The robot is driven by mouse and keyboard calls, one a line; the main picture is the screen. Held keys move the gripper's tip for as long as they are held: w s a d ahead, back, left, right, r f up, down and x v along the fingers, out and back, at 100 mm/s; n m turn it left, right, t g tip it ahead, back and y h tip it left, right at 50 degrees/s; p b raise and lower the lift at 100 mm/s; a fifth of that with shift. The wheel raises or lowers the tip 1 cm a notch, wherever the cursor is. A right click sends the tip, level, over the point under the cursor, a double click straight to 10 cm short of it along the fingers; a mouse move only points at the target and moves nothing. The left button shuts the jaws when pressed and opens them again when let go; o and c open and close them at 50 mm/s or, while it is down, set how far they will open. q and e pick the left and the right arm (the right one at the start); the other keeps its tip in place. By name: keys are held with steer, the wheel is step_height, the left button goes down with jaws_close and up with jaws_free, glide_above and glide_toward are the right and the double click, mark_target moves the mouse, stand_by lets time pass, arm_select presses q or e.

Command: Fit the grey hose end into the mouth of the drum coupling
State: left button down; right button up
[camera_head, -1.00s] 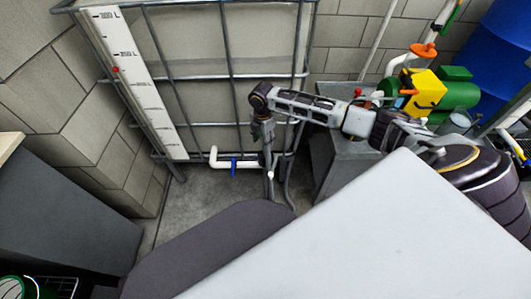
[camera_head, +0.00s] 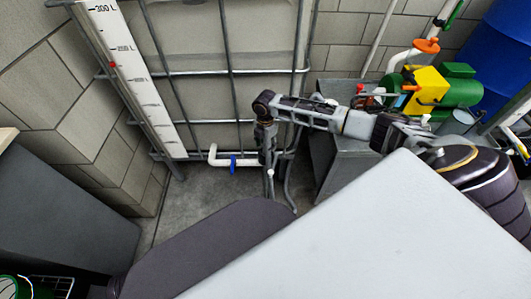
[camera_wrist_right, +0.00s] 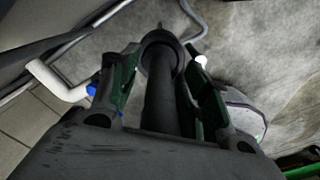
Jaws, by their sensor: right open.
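My right gripper (camera_head: 266,140) points down in front of the caged tank. In the right wrist view its two green-padded fingers (camera_wrist_right: 160,50) are open, one on each side of a dark grey cylinder with a round collar (camera_wrist_right: 158,92). This cylinder looks like the grey hose end, but I cannot be sure. I cannot tell whether the fingers touch it. A grey hose (camera_head: 287,185) runs down to the floor beside the gripper. A blue drum (camera_head: 505,55) stands at the upper right; I cannot make out its coupling. My left gripper is not in view.
The caged tank (camera_head: 210,100) has a white outlet pipe (camera_head: 218,157) with a blue valve handle low down. A grey plinth (camera_head: 335,165) stands right of the gripper, near a yellow and green pump (camera_head: 435,88). A dark cabinet (camera_head: 60,210) is at left. Some floor is clear.

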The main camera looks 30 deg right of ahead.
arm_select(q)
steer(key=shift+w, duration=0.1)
arm_select(e)
steer(key=shift+c, duration=0.5)
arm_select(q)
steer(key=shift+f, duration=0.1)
arm_select(e)
jaws_close()
steer(key=shift+r, duration=0.15)
